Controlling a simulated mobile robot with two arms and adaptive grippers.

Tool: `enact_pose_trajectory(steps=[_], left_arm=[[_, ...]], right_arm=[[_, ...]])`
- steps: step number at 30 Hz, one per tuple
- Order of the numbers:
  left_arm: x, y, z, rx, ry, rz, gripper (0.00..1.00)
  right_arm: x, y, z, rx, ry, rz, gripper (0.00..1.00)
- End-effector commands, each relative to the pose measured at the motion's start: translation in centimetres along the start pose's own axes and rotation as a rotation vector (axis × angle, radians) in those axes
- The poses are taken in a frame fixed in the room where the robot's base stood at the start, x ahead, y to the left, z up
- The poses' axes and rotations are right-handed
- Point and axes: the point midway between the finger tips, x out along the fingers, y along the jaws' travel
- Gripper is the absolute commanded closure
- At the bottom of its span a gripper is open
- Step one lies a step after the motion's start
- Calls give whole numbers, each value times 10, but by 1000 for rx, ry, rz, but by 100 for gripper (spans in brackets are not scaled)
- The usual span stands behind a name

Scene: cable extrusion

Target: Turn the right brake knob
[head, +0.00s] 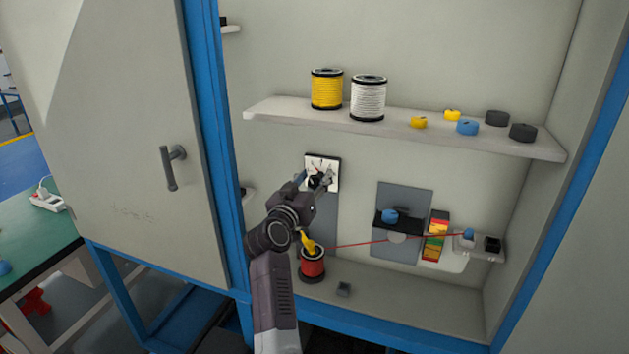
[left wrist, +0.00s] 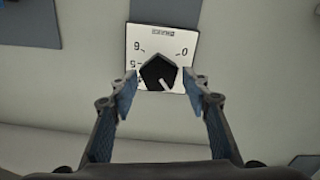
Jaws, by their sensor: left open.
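A black pointed brake knob (left wrist: 158,72) sits on a white square dial plate (left wrist: 145,42) with printed numbers, on the cabinet's back wall. The plate also shows in the head view (head: 314,161), partly covered by my gripper. My left gripper (head: 318,183) is at the dial, below the shelf. In the left wrist view my left gripper (left wrist: 160,88) is open, with one fingertip on either side of the knob. The knob's pointer mark slants toward the lower right there. Whether the fingertips touch the knob I cannot tell. My right gripper is not in view.
Above, a shelf (head: 400,127) holds a yellow spool (head: 326,90), a white spool (head: 368,98) and several small caps. Below, a red spool (head: 312,265) feeds a red cable (head: 380,241) to the right. The cabinet door (head: 120,130) stands open at left.

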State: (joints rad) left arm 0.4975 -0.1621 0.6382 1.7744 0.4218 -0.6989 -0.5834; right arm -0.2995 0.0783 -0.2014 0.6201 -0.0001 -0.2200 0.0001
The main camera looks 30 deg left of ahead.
Motion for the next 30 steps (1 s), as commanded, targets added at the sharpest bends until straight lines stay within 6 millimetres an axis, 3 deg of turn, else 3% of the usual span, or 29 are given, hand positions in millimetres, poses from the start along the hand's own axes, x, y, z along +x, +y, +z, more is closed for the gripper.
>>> enact_pose_trajectory(steps=[9,20,30], left_arm=[[3,0,0,1,0,0,56],[2,0,0,1,-1,0,96],[2,-1,0,-50,-2,0,98]], right_arm=[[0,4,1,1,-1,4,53],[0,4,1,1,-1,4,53],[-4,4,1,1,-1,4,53]])
